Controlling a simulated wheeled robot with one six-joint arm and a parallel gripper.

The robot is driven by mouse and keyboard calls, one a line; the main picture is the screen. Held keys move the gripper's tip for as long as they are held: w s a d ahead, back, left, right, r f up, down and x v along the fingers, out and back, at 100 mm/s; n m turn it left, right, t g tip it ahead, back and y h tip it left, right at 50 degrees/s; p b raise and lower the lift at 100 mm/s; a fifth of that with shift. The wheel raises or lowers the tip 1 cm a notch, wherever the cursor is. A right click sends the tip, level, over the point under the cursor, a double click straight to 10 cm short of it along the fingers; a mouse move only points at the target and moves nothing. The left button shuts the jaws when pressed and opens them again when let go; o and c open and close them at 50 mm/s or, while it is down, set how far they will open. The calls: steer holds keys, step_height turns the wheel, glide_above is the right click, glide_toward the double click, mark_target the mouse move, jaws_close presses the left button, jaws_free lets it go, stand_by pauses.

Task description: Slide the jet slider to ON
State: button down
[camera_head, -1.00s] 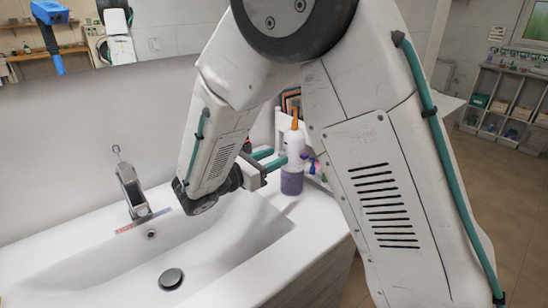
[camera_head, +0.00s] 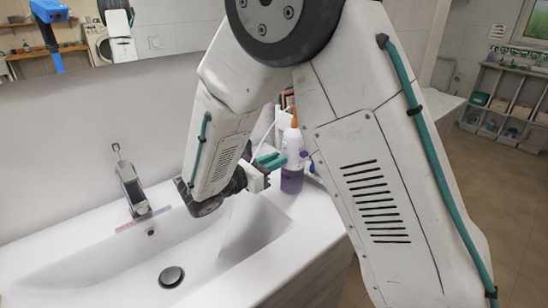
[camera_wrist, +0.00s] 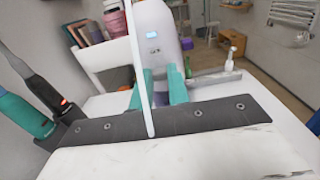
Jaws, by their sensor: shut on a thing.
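A bottle-like device (camera_head: 292,181) with a purple lower part, a pale upper part and an orange top stands upright on the right end of the sink counter. It fills the upper middle of the wrist view (camera_wrist: 158,60), with a small light-blue mark on its face. I cannot tell whether that mark is the jet slider or which way the slider is set. A thin white rod crosses in front of the device. My gripper (camera_head: 268,160) points at its left side. Its teal fingertips show in the wrist view (camera_wrist: 161,86), at the body, and look shut on it.
The white sink (camera_head: 213,250) with a faucet (camera_head: 131,190) lies left of the device. A white shelf holder (camera_wrist: 106,55) with books or boxes stands behind. Teal and dark handheld tools (camera_wrist: 30,90) stand close on the wrist view's left. Floor is free at right.

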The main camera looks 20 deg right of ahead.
steer(key=shift+f, duration=0.1)
steer(key=c, duration=1.3)
jaws_free()
steer(key=shift+a, duration=0.1)
steer(key=v, duration=0.7)
steer(key=shift+s+a, duration=0.1)
steer(key=shift+a, duration=0.1)
